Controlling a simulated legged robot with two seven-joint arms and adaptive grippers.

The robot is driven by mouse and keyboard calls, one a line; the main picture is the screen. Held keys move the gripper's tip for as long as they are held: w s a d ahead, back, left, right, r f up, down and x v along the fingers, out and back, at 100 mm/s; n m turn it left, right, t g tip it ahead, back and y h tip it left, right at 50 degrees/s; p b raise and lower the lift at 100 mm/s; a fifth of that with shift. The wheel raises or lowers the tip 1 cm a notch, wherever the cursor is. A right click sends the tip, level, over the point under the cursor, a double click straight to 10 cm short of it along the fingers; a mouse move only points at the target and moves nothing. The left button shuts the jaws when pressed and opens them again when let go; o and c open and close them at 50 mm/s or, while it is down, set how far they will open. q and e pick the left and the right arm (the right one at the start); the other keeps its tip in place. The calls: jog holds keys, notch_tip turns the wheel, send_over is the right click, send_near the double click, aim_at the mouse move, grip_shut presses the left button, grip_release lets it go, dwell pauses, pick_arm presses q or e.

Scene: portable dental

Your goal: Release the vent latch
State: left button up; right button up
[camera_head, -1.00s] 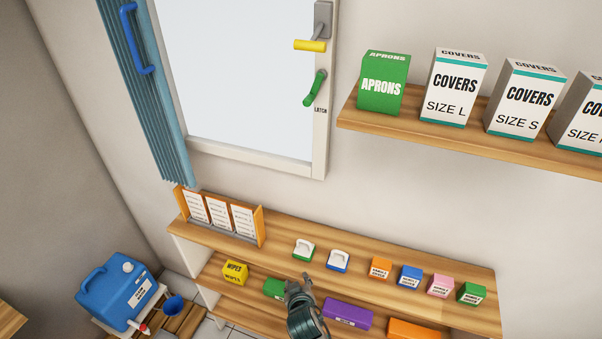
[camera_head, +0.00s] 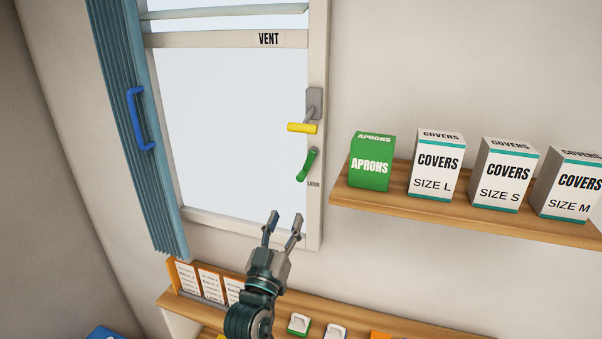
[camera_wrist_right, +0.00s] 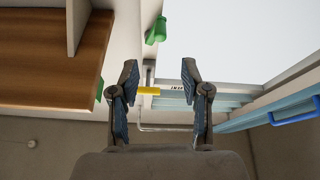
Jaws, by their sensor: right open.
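The window (camera_head: 230,130) has a label reading VENT on its upper crossbar (camera_head: 269,39). A yellow handle (camera_head: 302,127) on a grey plate sits just above the green one. My right gripper (camera_head: 284,221) is open and empty, below and left of the green handle and apart from it. In the right wrist view the open fingers (camera_wrist_right: 160,82) frame the yellow handle (camera_wrist_right: 148,91) in the distance, with the green handle (camera_wrist_right: 156,30) above. My left gripper is not in view.
A shelf (camera_head: 450,217) at right holds a green APRONS box (camera_head: 371,165) and several COVERS boxes (camera_head: 435,165). A blue curtain (camera_head: 125,140) with a blue handle hangs left of the window. A lower wooden shelf (camera_head: 370,327) holds cards and small items.

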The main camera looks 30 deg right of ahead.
aim_at(300, 181)
jog(key=p+x, duration=0.4)
jog(key=x, duration=0.8)
jog(key=shift+w+d+r, duration=0.15)
jog(key=shift+w+r, duration=0.05)
jog(key=shift+w+d, duration=0.35)
